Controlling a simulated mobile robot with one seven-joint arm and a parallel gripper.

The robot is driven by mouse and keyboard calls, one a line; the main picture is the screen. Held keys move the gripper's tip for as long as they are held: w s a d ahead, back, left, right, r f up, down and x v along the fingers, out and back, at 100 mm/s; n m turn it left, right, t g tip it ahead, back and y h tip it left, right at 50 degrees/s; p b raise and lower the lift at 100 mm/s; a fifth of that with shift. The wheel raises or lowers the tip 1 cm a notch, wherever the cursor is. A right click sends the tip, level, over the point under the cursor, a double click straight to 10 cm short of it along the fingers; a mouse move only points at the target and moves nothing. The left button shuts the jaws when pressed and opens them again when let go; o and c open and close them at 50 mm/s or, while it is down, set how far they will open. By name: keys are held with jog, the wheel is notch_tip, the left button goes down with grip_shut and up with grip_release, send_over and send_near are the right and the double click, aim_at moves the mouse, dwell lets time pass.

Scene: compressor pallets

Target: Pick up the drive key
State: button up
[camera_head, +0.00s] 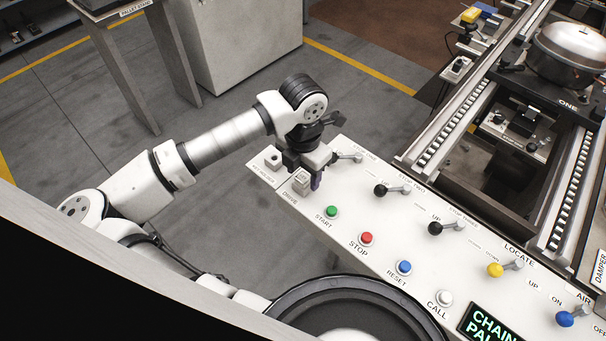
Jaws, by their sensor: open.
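My gripper (304,174) points down over the left end of the white control panel (338,171). Its dark fingers are apart, close around or just above a small grey block (301,181) beside the DRIVE label. I cannot tell whether they touch it. I cannot make out the drive key clearly; it may be at this block, partly hidden by the fingers. A second small block (273,161) with a dark spot on top sits at the panel's left corner, near a small label that seems to read key holder.
Green (331,211), red (367,238), blue (404,267) and white (444,297) buttons line the panel's front. Levers with black (435,228), yellow (494,270) and blue (564,319) knobs stand behind and right. A conveyor (455,125) lies beyond.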

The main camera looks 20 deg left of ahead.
jog(key=shift+f, duration=0.4)
jog(key=shift+c, duration=0.3)
jog(key=c, duration=1)
jog(key=shift+r, duration=0.15)
